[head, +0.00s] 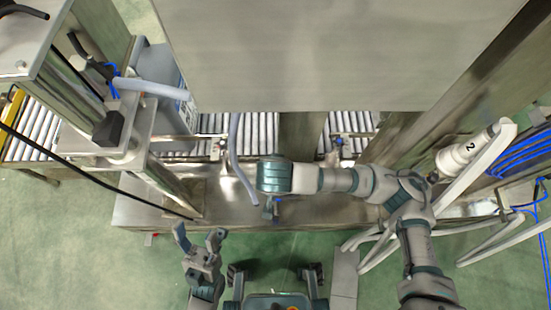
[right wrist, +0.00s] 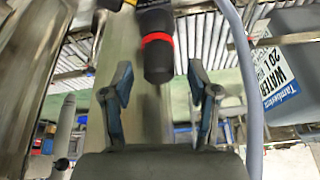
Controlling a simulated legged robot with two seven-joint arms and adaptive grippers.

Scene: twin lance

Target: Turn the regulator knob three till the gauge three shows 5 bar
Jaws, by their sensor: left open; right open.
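A black knob with a red ring (right wrist: 157,52) hangs at the top middle of the right wrist view. No number shows on it, so I cannot tell whether it is knob three. My right gripper (right wrist: 160,88) is open, its two blue-grey fingers apart on either side below the knob, with nothing between them. In the head view the right gripper is mostly hidden under its wrist; only a small part (head: 270,208) shows. My left gripper (head: 198,238) is open and empty over the green floor in front of the steel bench. I make out no gauge face in either view.
A steel panel (head: 330,50) covers the top middle. A roller conveyor (head: 260,130) runs behind the bench (head: 150,213). A grey hose (head: 238,160) hangs near the right wrist. A white cylinder marked 2 (head: 460,155) stands right. A water container (right wrist: 285,80) is at right.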

